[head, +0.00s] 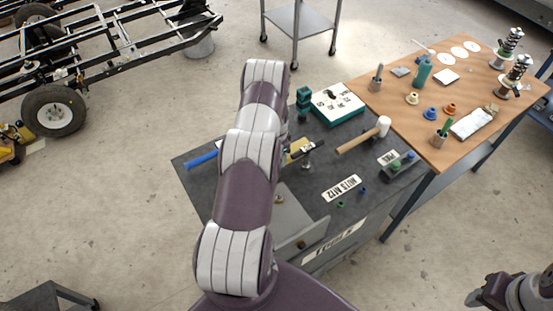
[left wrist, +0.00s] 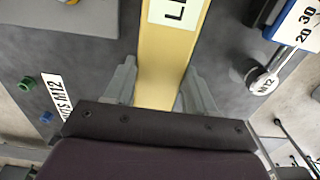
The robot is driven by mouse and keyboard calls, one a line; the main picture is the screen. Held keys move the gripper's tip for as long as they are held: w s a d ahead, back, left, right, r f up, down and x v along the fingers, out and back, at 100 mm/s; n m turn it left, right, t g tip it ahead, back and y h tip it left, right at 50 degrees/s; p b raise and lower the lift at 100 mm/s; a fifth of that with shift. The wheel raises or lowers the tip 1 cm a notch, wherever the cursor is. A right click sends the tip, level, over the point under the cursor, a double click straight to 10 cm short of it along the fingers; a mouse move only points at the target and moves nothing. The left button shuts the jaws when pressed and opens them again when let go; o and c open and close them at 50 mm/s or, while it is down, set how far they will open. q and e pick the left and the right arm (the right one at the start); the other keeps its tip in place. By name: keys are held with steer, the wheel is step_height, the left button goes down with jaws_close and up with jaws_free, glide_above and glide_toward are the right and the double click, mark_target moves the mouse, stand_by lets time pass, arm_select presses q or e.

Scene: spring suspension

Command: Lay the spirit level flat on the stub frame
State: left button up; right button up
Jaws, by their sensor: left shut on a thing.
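The spirit level, a yellow bar (left wrist: 165,62) with a white label, runs between my left gripper's fingers (left wrist: 160,85) in the left wrist view. The left gripper is shut on it over the dark bench top; I cannot tell whether the level touches the bench. In the head view, a short yellow piece of it (head: 299,149) shows beside my arm, which hides the rest and the left gripper. The stub frame appears to be the black frame (head: 120,45) with a wheel at upper left. My right gripper (head: 476,299) is at the lower right edge, away from the bench; its opening is unclear.
The dark bench (head: 330,215) holds a mallet (head: 365,136), a green-and-white case (head: 337,104) and a blue bar (head: 203,160). A wooden table (head: 395,105) with springs and small parts adjoins at right. A grey trolley (head: 301,20) stands behind. Open floor lies between frame and bench.

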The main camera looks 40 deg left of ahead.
arm_select(q)
step_height(320, 180, down, 4)
steer(key=shift+w+a+r+p, duration=0.1)
steer(key=shift+w+a+p, duration=0.05)
steer(key=shift+p, duration=0.2)
steer(key=shift+b, duration=0.3)
steer(key=o, duration=1.3)
steer(key=shift+s, duration=0.2)
steer(key=shift+o, duration=0.4)
steer(key=shift+w, duration=0.1)
